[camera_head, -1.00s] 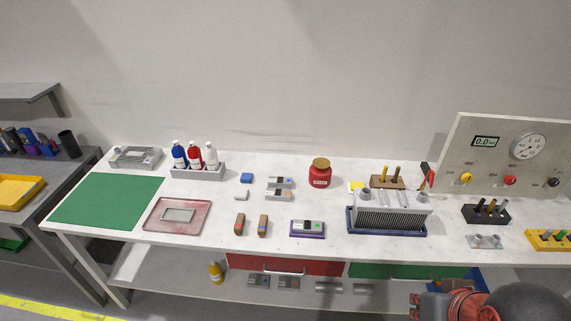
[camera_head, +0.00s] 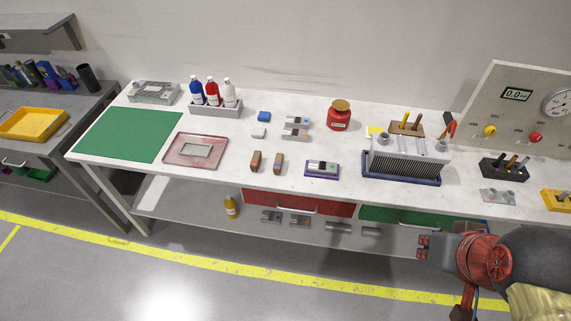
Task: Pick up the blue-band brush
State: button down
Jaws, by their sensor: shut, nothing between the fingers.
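Two small brown blocks lie side by side at the front middle of the white bench; they look like brushes. The right brown block (camera_head: 278,163) seems to carry a bluish-purple band, while the left brown block (camera_head: 255,161) shows none clearly. The picture is too small to be sure which is the blue-band brush. My gripper (camera_head: 423,247) is shut and empty, low at the right in front of the bench, well away from both blocks.
A purple-based device (camera_head: 322,169) sits right of the blocks. A finned metal unit in a blue tray (camera_head: 400,179), a black holder (camera_head: 505,167) and a gauge panel (camera_head: 525,120) stand further right. A pink tray (camera_head: 170,151) and green mat (camera_head: 128,133) lie left.

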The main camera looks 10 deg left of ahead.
aim_at(278, 162)
jog(key=i+j, duration=0.15)
jog(key=j, duration=0.2)
jog(key=i+j+z, duration=0.15)
jog(key=j, duration=0.25)
jog(key=i+j, duration=0.2)
jog(key=j, duration=0.2)
jog(key=i+j+z, duration=0.15)
jog(key=j, duration=0.25)
jog(key=i+j, duration=0.1)
jog(key=j, duration=0.3)
jog(key=l+z, duration=0.05)
